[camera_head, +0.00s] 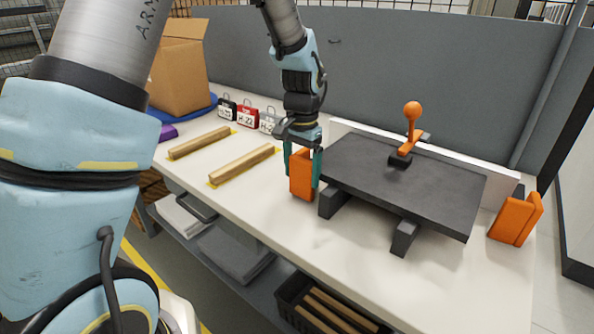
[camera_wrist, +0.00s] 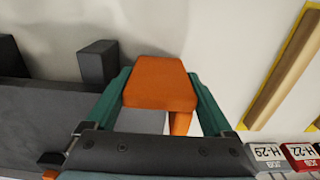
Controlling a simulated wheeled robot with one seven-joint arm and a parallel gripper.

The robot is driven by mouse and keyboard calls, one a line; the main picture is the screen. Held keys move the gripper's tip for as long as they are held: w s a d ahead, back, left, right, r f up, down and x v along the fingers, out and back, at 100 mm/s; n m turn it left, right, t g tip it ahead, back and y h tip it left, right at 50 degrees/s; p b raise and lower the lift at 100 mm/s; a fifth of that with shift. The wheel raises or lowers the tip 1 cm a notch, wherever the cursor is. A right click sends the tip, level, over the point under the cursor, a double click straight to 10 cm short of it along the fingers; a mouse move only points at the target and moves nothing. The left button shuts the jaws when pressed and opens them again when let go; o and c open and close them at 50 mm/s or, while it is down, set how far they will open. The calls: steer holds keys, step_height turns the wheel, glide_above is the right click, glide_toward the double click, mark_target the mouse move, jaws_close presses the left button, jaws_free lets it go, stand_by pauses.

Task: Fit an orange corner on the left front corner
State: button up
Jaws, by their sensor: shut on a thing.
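My gripper (camera_head: 303,165) is shut on an orange corner (camera_head: 301,178) and holds it upright just left of the dark panel. The corner also fills the space between the green fingers in the wrist view (camera_wrist: 160,84). The dark grey panel (camera_head: 400,190) rests on dark support blocks (camera_head: 405,236), with its left front corner close to the held piece. Whether the held corner touches the panel or the table I cannot tell.
An orange-handled clamp (camera_head: 410,135) sits on the panel's back part, before a white fence (camera_head: 500,180). Two wooden strips (camera_head: 243,164) lie on the left of the table (camera_head: 350,262). Small labelled red, black and grey blocks (camera_head: 247,116) and a cardboard box (camera_head: 180,75) stand behind.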

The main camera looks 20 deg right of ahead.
steer(key=shift+d, duration=0.1)
steer(key=o, duration=1)
steer(key=shift+o, duration=0.2)
step_height(320, 180, up, 11)
steer(key=shift+f+b, duration=0.1)
steer(key=shift+b, duration=0.9)
steer(key=w+a+f+n, duration=0.1)
steer(key=a+f+n, duration=0.15)
steer(key=a, duration=0.55)
steer(key=w+a+f+n, duration=0.1)
steer(key=w+a+n, duration=0.15)
steer(key=a, duration=0.65)
steer(key=s+a+f+n, duration=0.2)
steer(key=s+a+n, duration=0.1)
steer(key=a, duration=0.4)
steer(key=s+a+f+n+t, duration=0.1)
steer(key=s+a+n, duration=0.2)
steer(key=a, duration=0.5)
steer(key=shift+s+f+t, duration=0.3)
steer(key=shift+s+f, duration=0.1)
steer(key=shift+s, duration=0.15)
